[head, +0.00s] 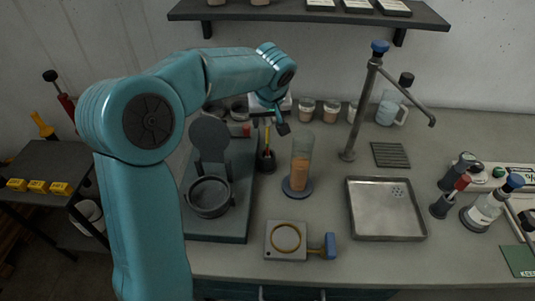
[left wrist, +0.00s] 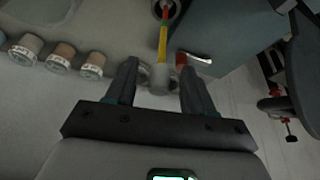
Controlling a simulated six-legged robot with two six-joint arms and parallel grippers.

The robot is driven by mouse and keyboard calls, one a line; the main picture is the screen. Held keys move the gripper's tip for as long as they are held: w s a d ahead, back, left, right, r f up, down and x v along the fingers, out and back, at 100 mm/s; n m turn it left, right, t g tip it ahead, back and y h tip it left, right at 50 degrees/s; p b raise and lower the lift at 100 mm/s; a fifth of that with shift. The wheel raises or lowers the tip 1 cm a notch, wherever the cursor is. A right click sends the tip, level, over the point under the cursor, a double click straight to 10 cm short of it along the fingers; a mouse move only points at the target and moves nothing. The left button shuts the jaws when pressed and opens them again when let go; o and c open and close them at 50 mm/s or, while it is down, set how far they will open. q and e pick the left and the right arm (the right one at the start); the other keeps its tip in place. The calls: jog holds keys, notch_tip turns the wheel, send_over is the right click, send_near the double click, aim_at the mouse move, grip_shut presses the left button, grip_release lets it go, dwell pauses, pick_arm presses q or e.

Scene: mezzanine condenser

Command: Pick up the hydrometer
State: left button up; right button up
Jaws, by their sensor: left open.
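The hydrometer (head: 267,138) stands upright in a small dark holder (head: 266,162), just right of the dark teal platform. Its slim stem with yellow, red and green bands also shows in the left wrist view (left wrist: 163,40). My left gripper (head: 270,121) is open at the top of the hydrometer. In the left wrist view its two dark fingers (left wrist: 158,70) stand on either side of the stem's pale near end, with gaps visible. I cannot tell whether either finger touches it. My right gripper is not in view.
A glass cylinder of orange liquid (head: 301,165) stands close to the right of the holder. The platform (head: 216,235) carries a dark round cup with a raised lid. Several small jars (head: 331,111) line the back. A metal tray (head: 387,236) lies to the right.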

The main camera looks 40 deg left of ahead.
pick_arm(q)
jog(key=shift+x, duration=1.05)
jog(key=shift+c, duration=0.7)
grip_shut()
jog(key=shift+r, duration=0.1)
